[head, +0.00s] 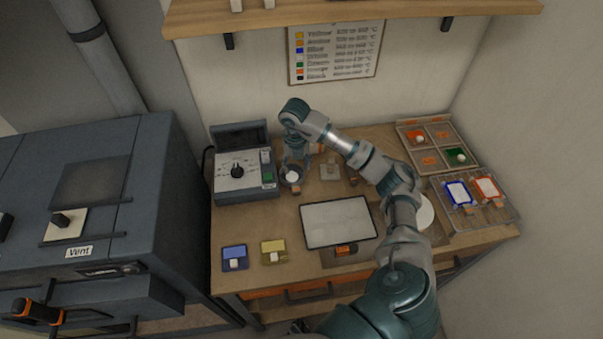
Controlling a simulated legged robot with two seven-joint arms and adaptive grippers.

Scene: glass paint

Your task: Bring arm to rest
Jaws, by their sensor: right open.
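My right arm (402,215) reaches in from the lower right across the workbench (235,283). My right gripper (293,164) points down at the back of the bench, just right of the grey control box. It is open. A small dark round holder (291,184) with something white in it sits below the fingers. Whether the fingers touch it I cannot tell. My left gripper is not in view.
The control box (240,172) stands left of the gripper. A white panel (337,222) lies mid-bench. Blue (234,257) and yellow (273,252) tiles lie front left. A divided tray (403,128) and a rack (509,213) fill the right. A shelf (350,14) overhangs behind.

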